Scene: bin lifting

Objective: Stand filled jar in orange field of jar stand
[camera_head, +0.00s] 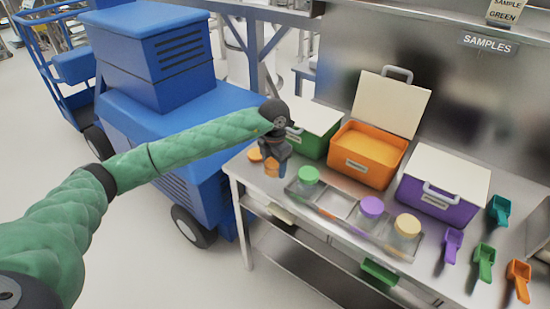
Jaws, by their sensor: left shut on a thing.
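My left gripper (276,163) points down at the left end of the bench and is shut on a small jar with orange in it (271,169). The gripper hides part of this jar, and I cannot tell whether it touches the bench. An orange lid-like disc (255,154) is just left of it. The metal jar stand (345,226) lies to the right along the front of the bench. It holds a green-lidded jar (308,175), a purple-lidded jar (371,206) and a yellow-lidded jar (407,226). The field between green and purple, with an orange front mark (327,214), is empty.
Behind the stand are a green bin (315,145), an open orange bin (363,157) with its lid raised, and a closed purple bin (437,203). Several coloured scoops (484,263) lie at right. A blue machine (170,110) stands left of the bench.

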